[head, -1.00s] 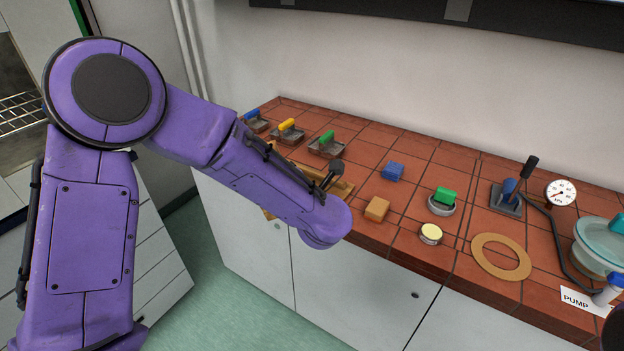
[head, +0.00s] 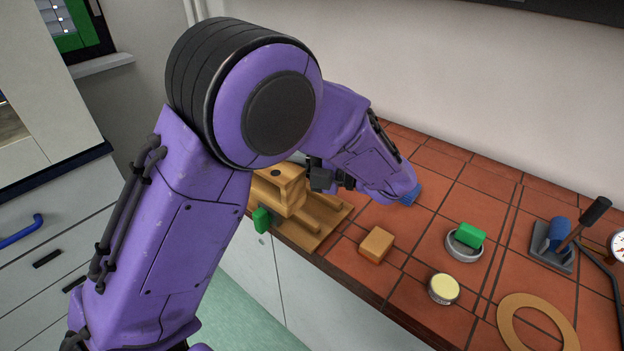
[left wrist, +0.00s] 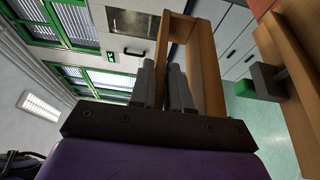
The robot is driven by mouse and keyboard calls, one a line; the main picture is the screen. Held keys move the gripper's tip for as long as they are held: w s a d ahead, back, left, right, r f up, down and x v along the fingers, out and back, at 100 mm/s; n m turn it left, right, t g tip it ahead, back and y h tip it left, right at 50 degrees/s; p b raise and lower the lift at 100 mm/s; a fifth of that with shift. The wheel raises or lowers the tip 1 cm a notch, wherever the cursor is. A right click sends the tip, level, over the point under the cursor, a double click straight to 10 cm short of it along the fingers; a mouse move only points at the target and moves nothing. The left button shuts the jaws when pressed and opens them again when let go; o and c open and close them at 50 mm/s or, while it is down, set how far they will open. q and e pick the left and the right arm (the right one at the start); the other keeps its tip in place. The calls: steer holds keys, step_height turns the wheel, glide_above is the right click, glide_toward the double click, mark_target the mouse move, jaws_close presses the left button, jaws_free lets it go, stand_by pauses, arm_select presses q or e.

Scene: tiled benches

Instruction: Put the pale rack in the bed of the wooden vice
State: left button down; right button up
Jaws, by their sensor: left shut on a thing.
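The pale rack (head: 284,178) is a wooden frame with a dark hole in its top board. My left gripper (head: 320,177) is shut on it from the right. In the left wrist view, my left gripper's fingers (left wrist: 163,80) pinch one board of the rack (left wrist: 207,62). The wooden vice (head: 330,216) lies at the bench's front left edge, with a green handle end (head: 262,219). The rack appears over the vice in the head view and hides part of it; I cannot tell the height gap. The vice also shows in the left wrist view (left wrist: 286,80). My right gripper is not in view.
On the tiled bench right of the vice are a tan block (head: 376,245), a blue block (head: 411,194) partly behind my arm, a green block (head: 471,234) on a grey ring, a round tin (head: 443,289) and a flat tan ring (head: 538,322). A lever device (head: 556,245) stands farther right.

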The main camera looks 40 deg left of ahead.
arm_select(q)
steer(key=w+f+p, duration=0.1)
steer(key=w+f, duration=0.5)
steer(key=f, duration=0.1)
steer(key=w+f+p, duration=0.1)
steer(key=w+f, duration=0.2)
steer(key=shift+w+d+f+p, duration=0.25)
steer(key=shift+w+f+p, duration=0.05)
steer(key=shift+f+p, duration=0.05)
steer(key=shift+w+f, duration=0.2)
steer(key=shift+f, duration=0.05)
steer(key=shift+s+f, duration=0.15)
steer(key=c, duration=1.1)
jaws_free()
steer(key=shift+d+r, duration=0.1)
steer(key=shift+r, duration=0.1)
steer(key=b+v, duration=0.3)
steer(key=v, duration=0.4)
steer(key=shift+d, duration=0.2)
steer(key=shift+a, duration=0.1)
